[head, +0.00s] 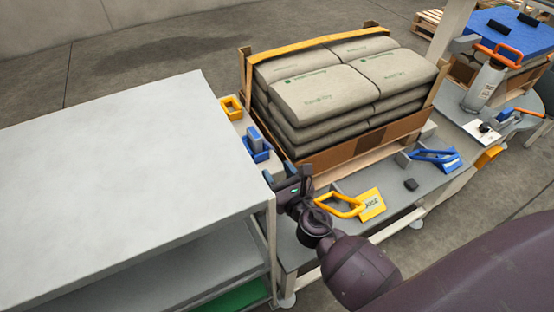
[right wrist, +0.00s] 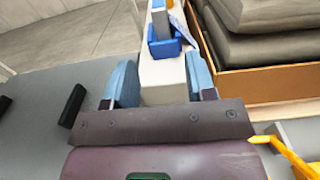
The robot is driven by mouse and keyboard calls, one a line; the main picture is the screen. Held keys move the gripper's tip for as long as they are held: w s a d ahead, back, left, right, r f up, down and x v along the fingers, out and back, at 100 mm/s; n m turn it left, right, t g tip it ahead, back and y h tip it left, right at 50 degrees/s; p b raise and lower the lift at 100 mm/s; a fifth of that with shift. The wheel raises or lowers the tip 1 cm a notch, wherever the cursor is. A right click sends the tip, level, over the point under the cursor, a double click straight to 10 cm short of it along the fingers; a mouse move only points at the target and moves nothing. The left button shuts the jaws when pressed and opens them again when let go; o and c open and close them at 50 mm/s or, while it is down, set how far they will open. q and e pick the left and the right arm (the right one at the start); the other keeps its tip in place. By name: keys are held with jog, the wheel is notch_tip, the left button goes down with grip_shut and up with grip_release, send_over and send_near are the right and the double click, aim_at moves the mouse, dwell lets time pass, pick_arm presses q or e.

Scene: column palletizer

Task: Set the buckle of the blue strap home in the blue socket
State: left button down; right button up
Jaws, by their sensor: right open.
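The blue socket (head: 258,155) sits on the narrow ledge between the grey table and the bag stack. A blue-grey upright block (head: 253,137), which looks like the buckle, stands in it; I cannot tell how deep it sits. In the right wrist view the socket (right wrist: 172,47) and the block (right wrist: 160,22) show ahead, between and beyond the fingers. My right gripper (head: 284,175) is open and empty, short of the socket and apart from it. Its pale blue fingers (right wrist: 161,80) straddle the ledge. The blue strap's band is not clearly visible. My left gripper is not in view.
An empty-looking yellow socket (head: 232,107) stands beyond the blue one. Stacked bags (head: 325,95) under a yellow strap (head: 315,44) are close on the right. The grey table (head: 120,170) is bare. Yellow (head: 342,206) and blue (head: 437,158) handled tools lie on the lower deck.

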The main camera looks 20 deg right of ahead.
jog(key=shift+s, duration=0.2)
jog(key=s+d+f+m+g, duration=0.2)
jog(key=s+f+m, duration=0.1)
jog(key=s+m, duration=0.5)
jog(key=s+d+f+m+g, duration=0.2)
jog(key=s+m, duration=0.7)
jog(key=m, duration=0.6)
jog(key=s+d+f+m+g, duration=0.2)
jog(key=s+f+m+g, duration=0.1)
jog(key=s+m, duration=0.6)
jog(key=f+m, duration=0.1)
jog(key=m, duration=0.2)
jog(key=shift+d+g, duration=0.3)
jog(key=shift+g, duration=0.1)
